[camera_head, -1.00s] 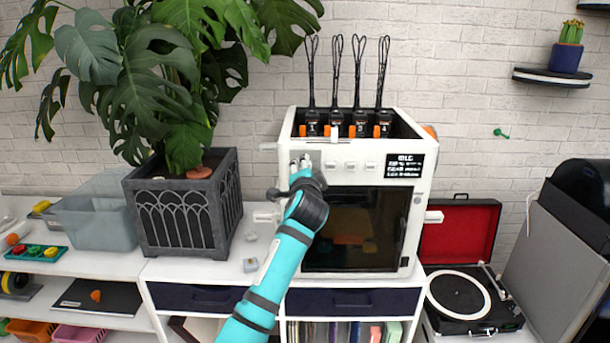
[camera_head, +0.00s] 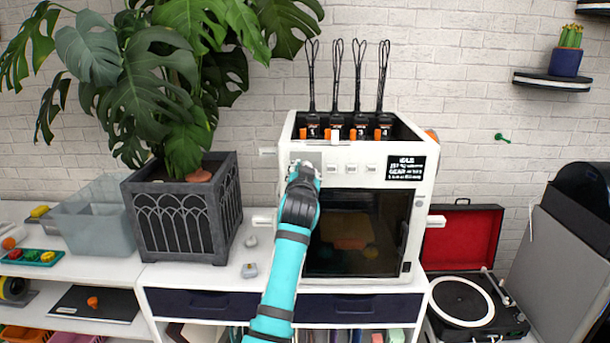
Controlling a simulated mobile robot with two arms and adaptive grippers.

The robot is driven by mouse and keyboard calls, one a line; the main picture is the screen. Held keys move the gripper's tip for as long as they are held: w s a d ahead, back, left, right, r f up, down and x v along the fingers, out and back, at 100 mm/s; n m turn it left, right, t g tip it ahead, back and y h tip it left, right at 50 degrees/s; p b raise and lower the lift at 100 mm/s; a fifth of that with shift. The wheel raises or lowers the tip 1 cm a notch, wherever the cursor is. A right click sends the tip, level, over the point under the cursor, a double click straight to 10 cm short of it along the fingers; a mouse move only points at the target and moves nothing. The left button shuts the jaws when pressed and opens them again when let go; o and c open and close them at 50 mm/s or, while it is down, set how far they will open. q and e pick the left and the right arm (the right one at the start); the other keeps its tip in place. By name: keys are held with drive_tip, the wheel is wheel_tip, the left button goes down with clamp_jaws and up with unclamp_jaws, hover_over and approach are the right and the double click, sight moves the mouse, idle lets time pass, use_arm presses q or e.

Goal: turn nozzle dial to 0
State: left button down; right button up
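The white 3D printer (camera_head: 425,190) stands on the cabinet, with a dark glass door, a black text display (camera_head: 406,168) and a front panel with a row of small white controls (camera_head: 351,169). No dial marked as the nozzle dial can be made out; the panel's left end is partly hidden by my gripper. My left gripper (camera_head: 304,168), on the turquoise arm from below, is at the left end of this panel, its fingertips at or very near the surface. Whether the fingers are open, shut or touching a control cannot be told. My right gripper is out of view.
Several black tool heads (camera_head: 358,124) with looped cables stand in the printer's open top. A dark planter (camera_head: 180,225) with a large plant is close on the left. A record player (camera_head: 465,300) is at the lower right. Small grey pieces (camera_head: 249,270) lie on the cabinet.

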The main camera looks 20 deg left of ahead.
use_arm(q)
drive_tip(key=shift+f+n, duration=0.2)
drive_tip(key=shift+n, duration=0.3)
drive_tip(key=c, duration=1)
unclamp_jaws()
drive_tip(key=shift+o, duration=0.2)
drive_tip(key=shift+r, duration=0.1)
drive_tip(key=v, duration=0.7)
drive_tip(key=shift+s, duration=0.25)
